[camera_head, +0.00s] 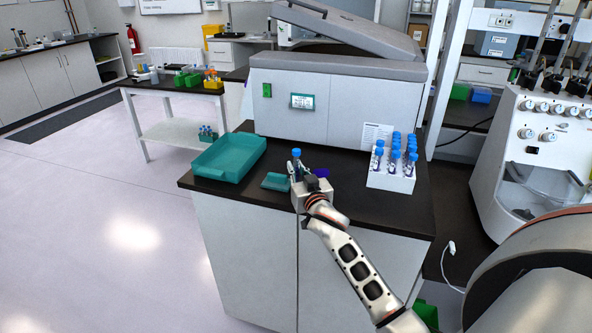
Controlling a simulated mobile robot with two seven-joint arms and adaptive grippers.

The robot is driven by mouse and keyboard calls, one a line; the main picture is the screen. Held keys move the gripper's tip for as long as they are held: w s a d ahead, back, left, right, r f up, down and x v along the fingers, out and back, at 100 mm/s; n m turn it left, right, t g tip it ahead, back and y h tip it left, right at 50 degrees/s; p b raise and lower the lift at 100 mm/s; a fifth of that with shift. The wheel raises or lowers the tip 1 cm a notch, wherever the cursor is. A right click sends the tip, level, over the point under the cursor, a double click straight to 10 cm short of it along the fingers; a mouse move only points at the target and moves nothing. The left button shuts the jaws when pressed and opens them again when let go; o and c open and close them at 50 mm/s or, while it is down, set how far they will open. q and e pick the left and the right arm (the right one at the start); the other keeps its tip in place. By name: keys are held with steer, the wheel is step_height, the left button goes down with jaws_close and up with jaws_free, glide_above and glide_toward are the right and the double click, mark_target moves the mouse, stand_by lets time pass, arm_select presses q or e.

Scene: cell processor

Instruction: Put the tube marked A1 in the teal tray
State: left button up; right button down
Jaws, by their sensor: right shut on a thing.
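My right gripper (298,176) is shut on a blue-capped tube (297,158), held roughly upright above the dark bench top, between the tray and the rack. The marking on this tube is too small to read. The teal tray (229,160) lies on the bench to the left of the gripper, apart from it, and looks empty. A white rack (391,181) with several blue-capped tubes (396,150) stands on the right of the bench. My left gripper is not in view.
A small teal item (276,182) lies between the tray and my gripper. A purple item (321,173) is just behind the gripper. A large grey machine (340,95) with a raised lid stands along the back of the bench (230,190).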

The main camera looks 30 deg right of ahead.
steer(key=c, duration=2.1)
jaws_free()
steer(key=shift+f, duration=0.1)
